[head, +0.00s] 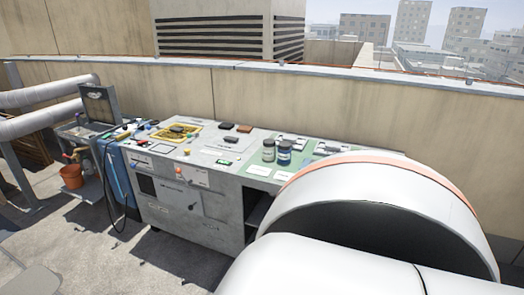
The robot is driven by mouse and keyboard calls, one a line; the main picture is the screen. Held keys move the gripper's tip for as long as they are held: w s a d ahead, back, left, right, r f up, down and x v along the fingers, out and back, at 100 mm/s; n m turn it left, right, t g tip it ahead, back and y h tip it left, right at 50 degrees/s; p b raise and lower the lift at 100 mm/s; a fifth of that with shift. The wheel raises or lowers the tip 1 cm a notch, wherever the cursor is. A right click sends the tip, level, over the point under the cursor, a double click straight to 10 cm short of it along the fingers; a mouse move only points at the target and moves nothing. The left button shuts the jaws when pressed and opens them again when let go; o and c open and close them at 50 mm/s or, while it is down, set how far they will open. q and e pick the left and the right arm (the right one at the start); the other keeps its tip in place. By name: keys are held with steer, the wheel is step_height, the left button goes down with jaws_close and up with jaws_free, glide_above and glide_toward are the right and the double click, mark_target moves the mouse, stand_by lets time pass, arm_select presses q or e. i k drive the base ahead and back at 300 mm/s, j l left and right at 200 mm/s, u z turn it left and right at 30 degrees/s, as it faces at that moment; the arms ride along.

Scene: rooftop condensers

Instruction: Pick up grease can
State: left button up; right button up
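Two small cans or jars stand upright side by side on a green mat (257,160) on the grey workbench (225,193). The left one (268,151) is grey-green with a dark lid. The right one (285,153) is dark blue with a pale label band. I cannot read the labels, so I cannot tell which is the grease can. Neither of my grippers is in view. The bench's right end is hidden in the lower right of the view.
A yellow tray (177,132), dark and brown blocks (244,128) and small tools share the benchtop. An orange bucket (72,176) stands left, near white pipes (45,92). A tan parapet wall (330,104) runs behind the bench.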

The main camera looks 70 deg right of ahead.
mark_target(284, 148)
steer(key=i+z, duration=0.4)
steer(key=i, duration=0.2)
steer(key=i+j+z, duration=0.25)
steer(key=i+z, duration=0.15)
steer(key=i, duration=0.2)
steer(key=i+l+z, duration=0.1)
steer(key=i+z, duration=0.6)
steer(key=i+j+z, duration=0.1)
steer(key=i+z, duration=0.5)
steer(key=z, duration=0.15)
steer(key=i+z, duration=0.25)
steer(key=z, duration=0.2)
steer(key=i+j+z, duration=0.2)
steer(key=z, duration=0.2)
